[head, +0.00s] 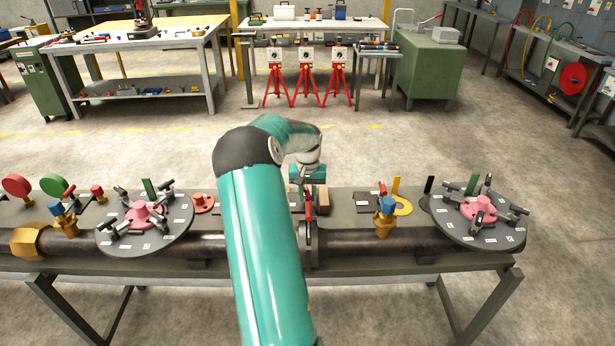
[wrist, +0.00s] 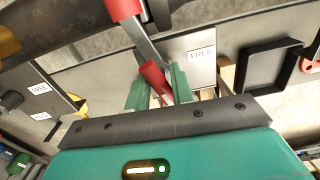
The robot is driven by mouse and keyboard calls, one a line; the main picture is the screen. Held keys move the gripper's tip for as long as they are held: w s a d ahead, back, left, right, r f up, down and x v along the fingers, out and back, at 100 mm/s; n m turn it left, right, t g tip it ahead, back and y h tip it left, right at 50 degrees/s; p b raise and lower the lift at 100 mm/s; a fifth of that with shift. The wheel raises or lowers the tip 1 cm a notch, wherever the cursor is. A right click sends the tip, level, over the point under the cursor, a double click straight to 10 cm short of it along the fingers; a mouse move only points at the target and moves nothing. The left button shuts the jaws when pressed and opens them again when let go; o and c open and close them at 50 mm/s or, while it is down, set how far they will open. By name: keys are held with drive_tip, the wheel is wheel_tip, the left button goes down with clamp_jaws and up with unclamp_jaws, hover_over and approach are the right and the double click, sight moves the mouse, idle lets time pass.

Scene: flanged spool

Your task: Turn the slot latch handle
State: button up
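A red-gripped latch handle (head: 309,205) stands at the pipe bench, just right of my arm in the head view. In the wrist view a red grip (wrist: 153,78) on a metal lever lies between the two green fingers of my gripper (wrist: 160,80). The fingers are apart, one on each side of the red grip, with a narrow gap showing on the right side. Whether the left finger touches it I cannot tell. A second red grip (wrist: 123,9) shows at the top edge.
The dark pipe (head: 345,245) runs along the bench. Round discs with pink hubs (head: 143,214) (head: 480,208) stand left and right.

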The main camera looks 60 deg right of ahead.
sight(308, 191)
drive_tip(key=shift+m, duration=0.8)
drive_tip(key=shift+n, duration=1.2)
wheel_tip(308, 191, up, 7)
drive_tip(key=shift+o, duration=1.9)
wheel_tip(308, 191, up, 9)
drive_tip(key=w+a+g+h, duration=0.1)
drive_tip(key=w, duration=0.1)
drive_tip(key=shift+w+a+n+g, duration=0.3)
drive_tip(key=shift+w+n+g, duration=0.05)
drive_tip(key=shift+n+g, duration=0.05)
drive_tip(key=f, duration=0.4)
drive_tip(key=s+d+f, duration=0.1)
drive_tip(key=f, duration=0.4)
drive_tip(key=s+f, duration=0.1)
drive_tip(key=f, duration=0.3)
drive_tip(key=shift+s+d+f, duration=0.1)
drive_tip(key=shift+d+f, duration=0.1)
drive_tip(key=shift+f, duration=0.05)
clamp_jaws()
